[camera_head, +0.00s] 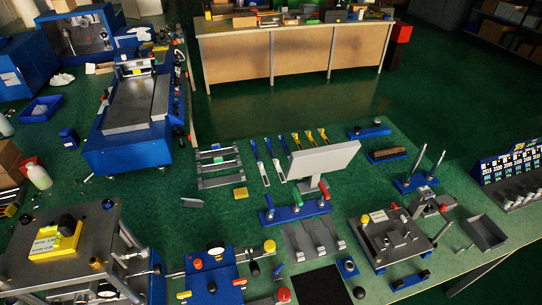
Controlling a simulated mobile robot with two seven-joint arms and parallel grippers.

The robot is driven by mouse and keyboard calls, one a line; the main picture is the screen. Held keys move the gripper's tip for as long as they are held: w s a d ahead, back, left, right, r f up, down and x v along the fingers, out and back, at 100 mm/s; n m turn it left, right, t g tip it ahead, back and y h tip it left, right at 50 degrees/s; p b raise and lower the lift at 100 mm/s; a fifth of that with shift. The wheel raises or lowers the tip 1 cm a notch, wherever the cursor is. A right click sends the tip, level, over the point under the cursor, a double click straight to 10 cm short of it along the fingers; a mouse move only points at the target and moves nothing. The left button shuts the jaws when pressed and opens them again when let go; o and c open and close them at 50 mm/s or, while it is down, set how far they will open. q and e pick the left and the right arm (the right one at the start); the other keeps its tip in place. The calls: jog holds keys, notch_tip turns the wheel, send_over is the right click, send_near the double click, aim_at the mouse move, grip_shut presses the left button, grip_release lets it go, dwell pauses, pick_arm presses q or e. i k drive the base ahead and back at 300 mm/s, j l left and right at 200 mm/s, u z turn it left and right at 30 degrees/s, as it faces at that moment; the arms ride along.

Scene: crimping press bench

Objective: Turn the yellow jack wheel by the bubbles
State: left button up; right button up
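A grey metal plate (95,222) stands raised at the lower left. On it sits a yellow block (56,241) with a pale label and a dark round knob; it may be the bubble level, but the bubbles are too small to read. A small yellow part (97,263) shows near the plate's front edge. Neither of my grippers is in view.
A blue machine (130,110) stands at the upper left. A pale tilted panel (323,160) rises mid-bench. A grey fixture plate (392,235) and a grey open tray (484,232) are at the right.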

aim_at(269, 246)
jog(key=k+j+u, duration=0.1)
jog(key=u, duration=1.4)
jog(key=l+z, duration=0.1)
jog(key=z, duration=1.25)
jog(key=j+z, duration=0.25)
jog(key=i+l+u, duration=0.45)
jog(key=u, duration=0.25)
jog(key=i+l+u, duration=0.15)
jog(key=l+u, duration=0.2)
jog(key=l, duration=0.15)
jog(key=i+l+u, duration=0.1)
jog(key=l+u, duration=0.3)
